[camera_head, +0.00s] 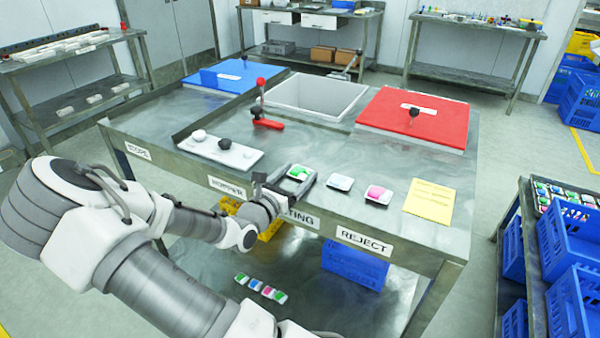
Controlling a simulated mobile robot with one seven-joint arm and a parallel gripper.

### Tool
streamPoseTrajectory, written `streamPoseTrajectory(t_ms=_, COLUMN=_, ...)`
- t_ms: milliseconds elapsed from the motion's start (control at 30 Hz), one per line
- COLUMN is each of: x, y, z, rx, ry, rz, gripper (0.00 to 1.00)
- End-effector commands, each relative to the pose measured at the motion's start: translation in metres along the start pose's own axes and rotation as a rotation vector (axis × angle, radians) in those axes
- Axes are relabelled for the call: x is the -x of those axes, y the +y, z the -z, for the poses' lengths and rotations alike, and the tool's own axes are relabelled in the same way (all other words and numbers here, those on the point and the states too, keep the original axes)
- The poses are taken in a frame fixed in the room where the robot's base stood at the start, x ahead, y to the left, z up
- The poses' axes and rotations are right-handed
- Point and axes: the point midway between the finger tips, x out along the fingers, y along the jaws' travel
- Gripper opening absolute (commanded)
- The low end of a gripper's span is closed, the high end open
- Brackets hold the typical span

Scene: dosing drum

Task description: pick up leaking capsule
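Three small pods stand in a row on the steel bench top: a green and white one (299,172), a plain white one (340,182) and a pink and white one (377,194). No leak is clear on any of them at this size. My gripper (292,180) reaches over the bench's front edge, low at the green and white pod. Its dark fingers lie close around that pod. I cannot tell whether they touch it.
A yellow sheet (430,201) lies right of the pods, and a white plate with knobs (220,149) lies left. Behind are a red lever (262,95), an open white bin (318,95) and a red lid (413,115). A REJECT label (364,240) marks the bench front.

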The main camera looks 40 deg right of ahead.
Motion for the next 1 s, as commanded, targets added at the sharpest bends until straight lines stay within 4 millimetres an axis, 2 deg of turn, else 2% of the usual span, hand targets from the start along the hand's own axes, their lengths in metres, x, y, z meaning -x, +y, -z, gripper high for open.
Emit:
streamPoseTrajectory(t_ms=33, x=0.000, y=0.000, z=0.000, rx=0.000, ry=0.000, rz=0.000, gripper=0.70)
streamPoseTrajectory(t_ms=367, x=0.000, y=0.000, z=0.000, rx=0.000, ry=0.000, rz=0.000, gripper=0.11)
streamPoseTrajectory(t_ms=733, x=0.000, y=0.000, z=-0.006, rx=-0.001, ry=0.000, rz=0.000, gripper=0.10)
streamPoseTrajectory(t_ms=867, x=0.000, y=0.000, z=-0.018, rx=-0.003, ry=0.000, rz=0.000, gripper=0.10)
streamPoseTrajectory(t_ms=1000, x=0.000, y=0.000, z=-0.042, rx=-0.004, ry=0.001, rz=0.001, gripper=0.10)
